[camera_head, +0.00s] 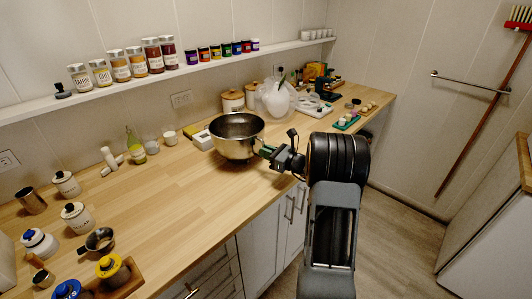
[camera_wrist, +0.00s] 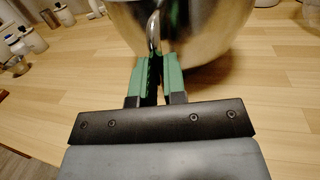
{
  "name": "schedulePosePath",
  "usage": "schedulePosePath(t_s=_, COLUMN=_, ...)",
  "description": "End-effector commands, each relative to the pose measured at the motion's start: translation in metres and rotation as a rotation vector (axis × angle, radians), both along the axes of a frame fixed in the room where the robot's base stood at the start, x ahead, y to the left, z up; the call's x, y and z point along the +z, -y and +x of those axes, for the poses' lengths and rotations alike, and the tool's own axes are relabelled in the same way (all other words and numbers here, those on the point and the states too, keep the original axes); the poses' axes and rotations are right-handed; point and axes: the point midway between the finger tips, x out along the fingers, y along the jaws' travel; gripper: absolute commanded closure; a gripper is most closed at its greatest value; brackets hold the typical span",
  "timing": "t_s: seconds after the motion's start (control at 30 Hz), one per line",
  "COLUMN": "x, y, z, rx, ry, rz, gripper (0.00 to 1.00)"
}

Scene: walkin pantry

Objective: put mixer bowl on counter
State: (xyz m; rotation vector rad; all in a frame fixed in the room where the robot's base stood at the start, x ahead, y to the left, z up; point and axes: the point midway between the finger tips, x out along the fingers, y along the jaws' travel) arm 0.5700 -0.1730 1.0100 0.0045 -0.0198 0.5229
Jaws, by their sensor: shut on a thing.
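The mixer bowl (camera_head: 237,143) is a shiny metal bowl, upright over the wooden counter (camera_head: 175,200), right of the counter's middle. In the wrist view the bowl (camera_wrist: 215,35) fills the upper middle, with its handle (camera_wrist: 153,32) between the green fingers. My gripper (camera_head: 268,153) reaches in from the right and is shut on the handle at the bowl's right side. The fingers also show in the wrist view (camera_wrist: 156,78). I cannot tell whether the bowl's base touches the counter.
Jars and cups crowd the counter's left end. A spice shelf (camera_head: 190,69) runs along the wall. Bare counter lies left and in front.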

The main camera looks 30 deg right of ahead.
Motion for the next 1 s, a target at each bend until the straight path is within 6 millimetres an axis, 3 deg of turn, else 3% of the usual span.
schedulePosePath(t_s=0.37, x=-0.0018, y=0.0002, z=0.0002, rx=0.000, ry=0.009, rz=-0.001, gripper=1.00)
schedulePosePath(t_s=0.4, x=-0.0030, y=0.0001, z=-0.0001, rx=0.000, ry=0.002, rz=-0.001, gripper=0.85)
schedulePosePath(t_s=0.63, x=-0.0029, y=0.0001, z=-0.0002, rx=0.000, ry=0.002, rz=-0.001, gripper=0.63)
schedulePosePath(t_s=1.0, x=-0.0019, y=0.0046, z=-0.0069, rx=-0.002, ry=0.003, rz=-0.001, gripper=0.63)
